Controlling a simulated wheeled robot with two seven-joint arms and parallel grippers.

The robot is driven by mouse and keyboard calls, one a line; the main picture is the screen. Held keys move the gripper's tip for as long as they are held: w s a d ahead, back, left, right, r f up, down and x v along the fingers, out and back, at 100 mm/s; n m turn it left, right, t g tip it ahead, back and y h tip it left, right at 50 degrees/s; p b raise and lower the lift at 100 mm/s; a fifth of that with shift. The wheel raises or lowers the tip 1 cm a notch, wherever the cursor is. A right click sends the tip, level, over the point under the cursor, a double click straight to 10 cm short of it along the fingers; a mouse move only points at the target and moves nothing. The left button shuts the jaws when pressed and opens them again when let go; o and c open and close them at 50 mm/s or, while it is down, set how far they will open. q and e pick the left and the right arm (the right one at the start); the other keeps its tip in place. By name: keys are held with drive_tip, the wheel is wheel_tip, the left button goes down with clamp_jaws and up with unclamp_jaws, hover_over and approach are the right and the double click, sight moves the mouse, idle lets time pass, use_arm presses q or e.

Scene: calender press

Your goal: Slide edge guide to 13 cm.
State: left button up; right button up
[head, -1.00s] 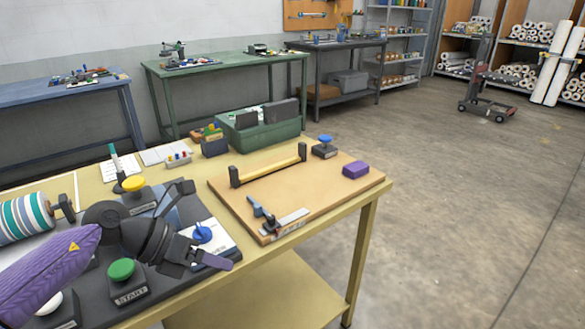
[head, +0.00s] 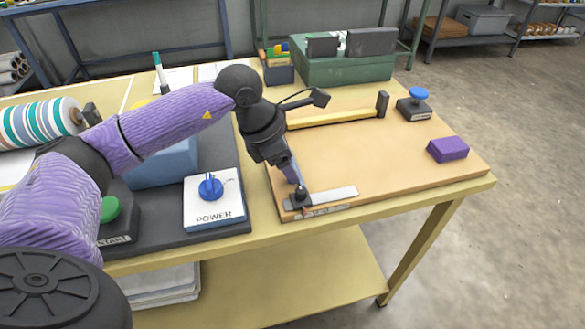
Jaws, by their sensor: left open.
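The edge guide (head: 300,199) is a small dark slider with a red pointer, at the front left corner of the tan board (head: 400,170). A light grey plate (head: 337,195) extends right from it, and a pale scale strip (head: 325,211) runs along the board's front edge; its numbers are too small to read. My left gripper (head: 294,180) points down right at the guide, open, its purple fingers covering the guide's upper part. I cannot tell whether they touch it. My right gripper is not in view.
A yellow bar (head: 335,118) with black end posts spans the board's back. A blue-topped knob (head: 418,95) and a purple block (head: 447,149) are on the right. A POWER switch plate (head: 212,200) lies left of the board. The board's middle is clear.

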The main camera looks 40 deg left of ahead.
use_arm(q)
drive_tip(key=shift+w+d+f, duration=0.15)
drive_tip(key=shift+f, duration=0.35)
clamp_jaws()
idle(0.3)
idle(0.6)
